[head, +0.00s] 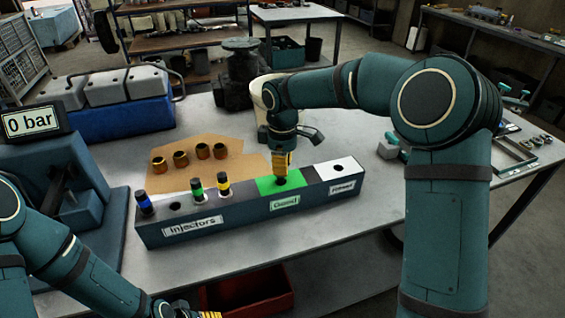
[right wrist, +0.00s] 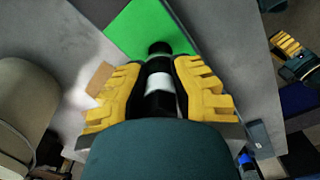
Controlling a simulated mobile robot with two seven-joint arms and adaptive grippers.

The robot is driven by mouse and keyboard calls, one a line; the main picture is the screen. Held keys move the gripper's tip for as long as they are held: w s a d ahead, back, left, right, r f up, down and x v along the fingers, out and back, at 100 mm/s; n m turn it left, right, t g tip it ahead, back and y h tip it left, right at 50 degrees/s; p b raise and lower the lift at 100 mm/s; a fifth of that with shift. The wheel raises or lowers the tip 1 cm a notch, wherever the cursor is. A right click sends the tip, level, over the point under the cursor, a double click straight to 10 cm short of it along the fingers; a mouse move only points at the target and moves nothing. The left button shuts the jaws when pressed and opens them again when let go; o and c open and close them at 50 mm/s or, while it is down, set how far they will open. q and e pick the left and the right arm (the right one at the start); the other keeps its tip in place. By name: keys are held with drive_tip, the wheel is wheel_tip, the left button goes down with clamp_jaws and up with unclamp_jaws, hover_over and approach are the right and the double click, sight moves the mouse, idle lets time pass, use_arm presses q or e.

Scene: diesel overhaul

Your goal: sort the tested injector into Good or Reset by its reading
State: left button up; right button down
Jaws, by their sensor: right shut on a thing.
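My right gripper (head: 282,170) points down over the green Good section (head: 265,186) of the rack. In the right wrist view it is shut on a black injector with a white band (right wrist: 160,85), whose end is over the green plate (right wrist: 135,30). In the head view the injector is mostly hidden by the fingers, and I cannot tell whether it is in the hole. The white Reset section (head: 338,166) is at the rack's right end. My left gripper (head: 195,315) is at the bottom edge, partly cut off.
The Injectors section (head: 192,227) holds blue-banded (head: 145,203), green-banded (head: 197,190) and yellow-banded (head: 223,185) injectors. A test stand with a display (head: 32,122) reading 0 bar is at left. Brass cups (head: 181,160) stand on cardboard behind. A red bin (head: 245,292) is below the table.

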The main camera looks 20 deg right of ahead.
drive_tip(key=shift+f, duration=0.1)
idle(0.3)
drive_tip(key=shift+f+b, duration=0.75)
drive_tip(key=shift+f, duration=0.5)
drive_tip(key=shift+c, duration=2.1)
unclamp_jaws()
drive_tip(key=shift+r+p, duration=3.25)
drive_tip(key=shift+r, duration=0.3)
